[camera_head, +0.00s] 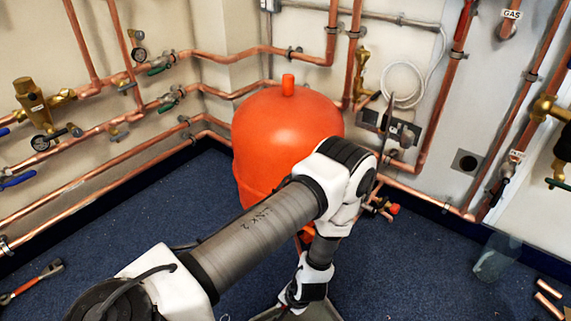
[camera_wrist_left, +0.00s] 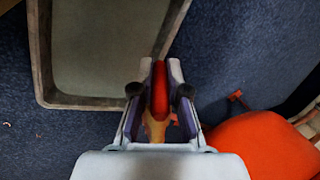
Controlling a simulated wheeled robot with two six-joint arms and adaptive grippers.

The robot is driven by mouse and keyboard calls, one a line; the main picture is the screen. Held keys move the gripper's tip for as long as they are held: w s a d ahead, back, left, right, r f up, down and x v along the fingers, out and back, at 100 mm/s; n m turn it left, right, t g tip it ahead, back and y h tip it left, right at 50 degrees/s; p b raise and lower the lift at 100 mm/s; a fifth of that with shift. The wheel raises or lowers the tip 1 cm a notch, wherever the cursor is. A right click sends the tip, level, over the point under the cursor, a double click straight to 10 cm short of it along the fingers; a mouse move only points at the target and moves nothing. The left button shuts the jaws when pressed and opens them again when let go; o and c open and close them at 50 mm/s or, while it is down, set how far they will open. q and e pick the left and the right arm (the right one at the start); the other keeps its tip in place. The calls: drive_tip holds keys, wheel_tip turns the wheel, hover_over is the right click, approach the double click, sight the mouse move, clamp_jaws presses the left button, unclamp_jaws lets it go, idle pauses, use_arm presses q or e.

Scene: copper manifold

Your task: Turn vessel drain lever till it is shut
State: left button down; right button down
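The vessel (camera_head: 285,125) is a large orange-red tank standing on the blue floor. It also shows at the lower right of the left wrist view (camera_wrist_left: 265,145). The drain lever (camera_wrist_left: 159,88) is a red handle above a brass-coloured valve body (camera_wrist_left: 155,127). My left gripper (camera_wrist_left: 160,78) has its two fingers close on either side of the red lever and appears shut on it. In the head view my left arm crosses in front of the vessel and hides the drain and the fingertips. My right gripper is in neither view.
A grey tray (camera_wrist_left: 40,70) lies on the floor beside the gripper. Copper pipes with valves (camera_head: 165,97) line both walls. A small red-knobbed valve (camera_head: 393,209) sits right of my arm. A clear container (camera_head: 495,258) and copper pieces (camera_head: 550,290) are at the right.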

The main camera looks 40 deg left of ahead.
use_arm(q)
drive_tip(key=shift+y, duration=0.3)
drive_tip(key=y, duration=0.2)
drive_tip(key=shift+f+y+b, duration=0.1)
drive_tip(key=shift+y+b, duration=0.2)
drive_tip(key=shift+b, duration=0.1)
drive_tip(key=y+b, duration=0.2)
drive_tip(key=y, duration=0.2)
drive_tip(key=shift+f+g+b, duration=0.1)
drive_tip(key=shift+g+b, duration=0.25)
drive_tip(key=shift+g, duration=0.05)
drive_tip(key=y+b, duration=0.4)
drive_tip(key=shift+a+y, duration=0.1)
drive_tip(key=shift+y, duration=0.3)
drive_tip(key=shift+r+g+y+b, duration=0.35)
drive_tip(key=shift+g+y+b, duration=0.05)
drive_tip(key=shift+y+b, duration=0.85)
drive_tip(key=shift+r, duration=0.1)
drive_tip(key=c, duration=1.2)
unclamp_jaws()
